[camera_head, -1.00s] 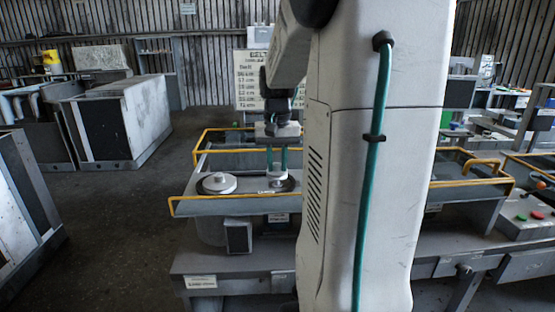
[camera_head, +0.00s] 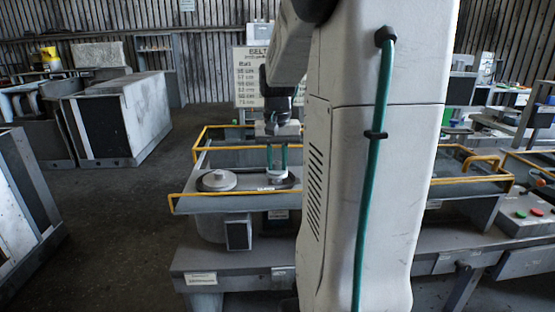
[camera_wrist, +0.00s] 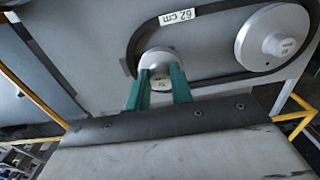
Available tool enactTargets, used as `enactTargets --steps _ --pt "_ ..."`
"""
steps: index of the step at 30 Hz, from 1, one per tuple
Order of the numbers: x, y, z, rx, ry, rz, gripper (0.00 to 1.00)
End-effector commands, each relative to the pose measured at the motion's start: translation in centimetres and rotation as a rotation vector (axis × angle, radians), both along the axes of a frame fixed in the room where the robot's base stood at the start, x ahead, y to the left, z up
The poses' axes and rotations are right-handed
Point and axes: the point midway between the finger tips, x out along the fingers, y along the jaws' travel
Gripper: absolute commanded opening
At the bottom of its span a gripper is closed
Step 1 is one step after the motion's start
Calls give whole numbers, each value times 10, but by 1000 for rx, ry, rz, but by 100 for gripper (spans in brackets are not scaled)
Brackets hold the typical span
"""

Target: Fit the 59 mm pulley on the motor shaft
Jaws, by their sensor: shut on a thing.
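My gripper (camera_wrist: 160,80), with two green fingers, is shut on a small light-grey pulley (camera_wrist: 158,62). In the head view my gripper (camera_head: 277,158) points down at the machine's deck, with the pulley (camera_head: 277,174) at its fingertips. The held pulley is at the left end of a black belt loop (camera_wrist: 136,45) labelled 62 cm. The motor shaft is hidden under the pulley, so I cannot tell how far down it sits. The pulley's size marking is too small to read.
A larger grey pulley (camera_wrist: 270,40) with a raised hub sits at the belt's other end; it also shows in the head view (camera_head: 217,180). Yellow rails (camera_head: 230,204) edge the machine. A belt chart board (camera_head: 252,75) stands behind. My column hides the middle.

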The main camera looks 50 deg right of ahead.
Motion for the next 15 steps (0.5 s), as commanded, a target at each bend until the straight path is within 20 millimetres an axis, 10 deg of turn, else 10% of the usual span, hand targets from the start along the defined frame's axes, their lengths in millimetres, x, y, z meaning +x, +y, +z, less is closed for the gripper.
enactTargets --steps 15 --pt "0 0 -6 0 0 0 0"
